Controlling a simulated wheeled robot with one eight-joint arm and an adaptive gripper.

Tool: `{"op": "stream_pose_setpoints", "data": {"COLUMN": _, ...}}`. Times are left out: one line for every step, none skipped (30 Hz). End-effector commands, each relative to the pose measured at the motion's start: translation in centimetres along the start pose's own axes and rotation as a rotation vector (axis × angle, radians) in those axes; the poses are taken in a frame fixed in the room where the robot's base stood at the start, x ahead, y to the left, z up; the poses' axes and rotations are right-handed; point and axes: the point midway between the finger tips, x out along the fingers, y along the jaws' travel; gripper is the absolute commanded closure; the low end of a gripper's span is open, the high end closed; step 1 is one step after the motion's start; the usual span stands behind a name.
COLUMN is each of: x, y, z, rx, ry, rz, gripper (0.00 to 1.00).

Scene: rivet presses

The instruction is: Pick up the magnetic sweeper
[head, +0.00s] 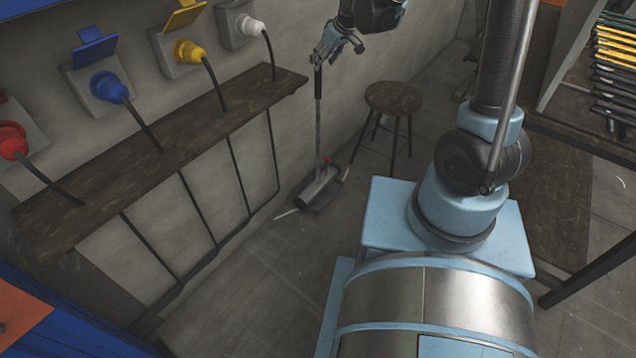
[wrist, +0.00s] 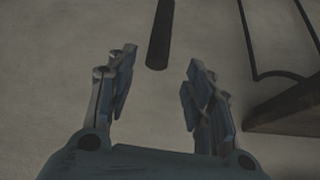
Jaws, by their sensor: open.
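The magnetic sweeper stands upright near the wall in the head view, with a dark-gripped handle (head: 318,95) and a flat grey head (head: 318,188) on the floor. My gripper (head: 330,50) is at the top of the handle and looks close to it there. In the wrist view my gripper (wrist: 157,85) is open, with its two fingers apart. The dark handle end (wrist: 160,45) lies just beyond the fingertips, roughly centred between them. Nothing shows between the fingers. The sweeper's head is out of the wrist view.
A wooden wall shelf (head: 200,125) with cables from coloured plugs runs along the left. A round stool (head: 393,98) stands right of the sweeper. A dark table (head: 590,150) is at the right. The floor (head: 265,265) in front of the sweeper is clear.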

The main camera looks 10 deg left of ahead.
Motion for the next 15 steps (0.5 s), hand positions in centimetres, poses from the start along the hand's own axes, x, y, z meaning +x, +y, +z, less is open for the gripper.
{"op": "stream_pose_setpoints", "data": {"x": 0.5, "y": 0.0, "z": 0.0, "rx": 0.0, "ry": 0.0, "rz": 0.0, "gripper": 0.52}}
{"op": "stream_pose_setpoints", "data": {"x": 0.7, "y": 0.0, "z": 0.0, "rx": 0.0, "ry": 0.0, "rz": 0.0, "gripper": 0.52}}
{"op": "stream_pose_setpoints", "data": {"x": 1.0, "y": 0.0, "z": 0.0, "rx": 0.0, "ry": 0.0, "rz": 0.0, "gripper": 0.52}}
{"op": "stream_pose_setpoints", "data": {"x": 1.1, "y": 0.0, "z": 0.0, "rx": 0.0, "ry": 0.0, "rz": 0.0, "gripper": 0.52}}
{"op": "stream_pose_setpoints", "data": {"x": 1.3, "y": 0.0, "z": 0.0, "rx": 0.0, "ry": 0.0, "rz": 0.0, "gripper": 0.52}}
{"op": "stream_pose_setpoints", "data": {"x": 1.4, "y": 0.0, "z": 0.0, "rx": 0.0, "ry": 0.0, "rz": 0.0, "gripper": 0.52}}
{"op": "stream_pose_setpoints", "data": {"x": 1.4, "y": 0.0, "z": 0.0, "rx": 0.0, "ry": 0.0, "rz": 0.0, "gripper": 0.52}}
{"op": "stream_pose_setpoints", "data": {"x": 1.5, "y": 0.0, "z": 0.1, "rx": 0.001, "ry": 0.0, "rz": 0.0, "gripper": 0.52}}
{"op": "stream_pose_setpoints", "data": {"x": 1.6, "y": 0.0, "z": 0.1, "rx": 0.001, "ry": 0.0, "rz": 0.0, "gripper": 0.52}}
{"op": "stream_pose_setpoints", "data": {"x": 1.7, "y": 0.0, "z": 0.1, "rx": 0.001, "ry": 0.0, "rz": 0.0, "gripper": 0.52}}
{"op": "stream_pose_setpoints", "data": {"x": 1.9, "y": 0.1, "z": 0.1, "rx": 0.001, "ry": 0.0, "rz": 0.0, "gripper": 0.52}}
{"op": "stream_pose_setpoints", "data": {"x": 2.2, "y": 0.1, "z": 0.1, "rx": 0.001, "ry": 0.0, "rz": 0.0, "gripper": 0.52}}
{"op": "stream_pose_setpoints", "data": {"x": 2.4, "y": 0.2, "z": 0.1, "rx": 0.001, "ry": 0.0, "rz": 0.0, "gripper": 0.52}}
{"op": "stream_pose_setpoints", "data": {"x": 2.7, "y": 0.2, "z": 0.1, "rx": 0.001, "ry": 0.0, "rz": 0.0, "gripper": 0.52}}
{"op": "stream_pose_setpoints", "data": {"x": 3.1, "y": 0.3, "z": 0.1, "rx": 0.001, "ry": 0.0, "rz": 0.0, "gripper": 0.52}}
